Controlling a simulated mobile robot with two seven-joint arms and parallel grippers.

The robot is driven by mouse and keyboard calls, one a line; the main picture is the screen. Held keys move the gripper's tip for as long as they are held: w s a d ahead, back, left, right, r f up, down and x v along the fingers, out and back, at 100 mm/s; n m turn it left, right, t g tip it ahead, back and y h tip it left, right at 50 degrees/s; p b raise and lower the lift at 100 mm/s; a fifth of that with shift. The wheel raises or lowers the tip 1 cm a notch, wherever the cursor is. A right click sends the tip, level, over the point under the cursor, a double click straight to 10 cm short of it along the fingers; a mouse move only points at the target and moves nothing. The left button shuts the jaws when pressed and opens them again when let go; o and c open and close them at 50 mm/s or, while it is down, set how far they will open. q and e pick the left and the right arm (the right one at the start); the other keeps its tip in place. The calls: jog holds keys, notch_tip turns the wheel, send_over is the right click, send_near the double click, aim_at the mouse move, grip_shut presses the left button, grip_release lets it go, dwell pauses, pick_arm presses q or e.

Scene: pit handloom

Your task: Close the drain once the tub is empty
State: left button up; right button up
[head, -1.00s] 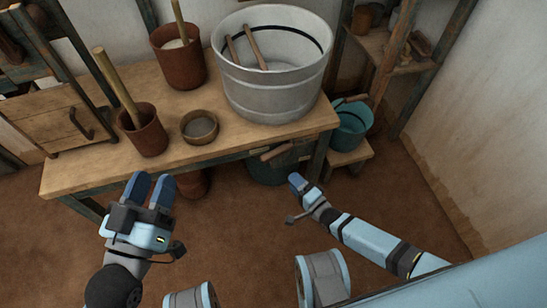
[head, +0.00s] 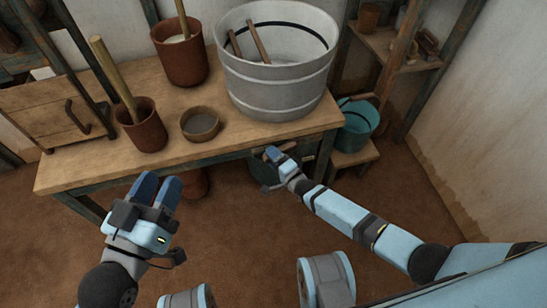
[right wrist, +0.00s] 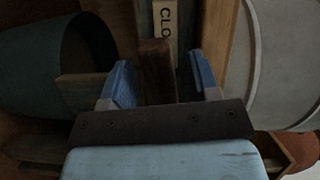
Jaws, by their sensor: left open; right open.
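The pale grey tub (head: 275,97) stands on the wooden table, with two wooden sticks leaning inside. Its visible inner floor looks pale with no clear water, but I cannot be sure it is dry. My right gripper (head: 272,153) is at the table's front edge, below the tub. In the right wrist view, my right gripper (right wrist: 162,85) is open, with a dark wooden handle (right wrist: 157,65) between its fingers. My left gripper (head: 157,192) is open and empty in front of the table.
Clay pots (head: 147,132) and a small bowl (head: 201,124) stand on the table (head: 100,165). A dark teal bucket (head: 262,172) is under its edge, partly hidden by my right arm. Another teal bucket (head: 357,125) sits on a low stool at right. The floor in front is clear.

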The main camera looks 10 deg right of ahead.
jog(key=shift+c, duration=0.5)
grip_shut()
jog(key=shift+r+m+b, duration=0.3)
jog(key=shift+m+b, duration=0.2)
jog(key=shift+m, duration=0.1)
jog(key=shift+r+t, duration=0.2)
jog(key=shift+t, duration=0.1)
jog(key=shift+o, duration=0.5)
grip_release()
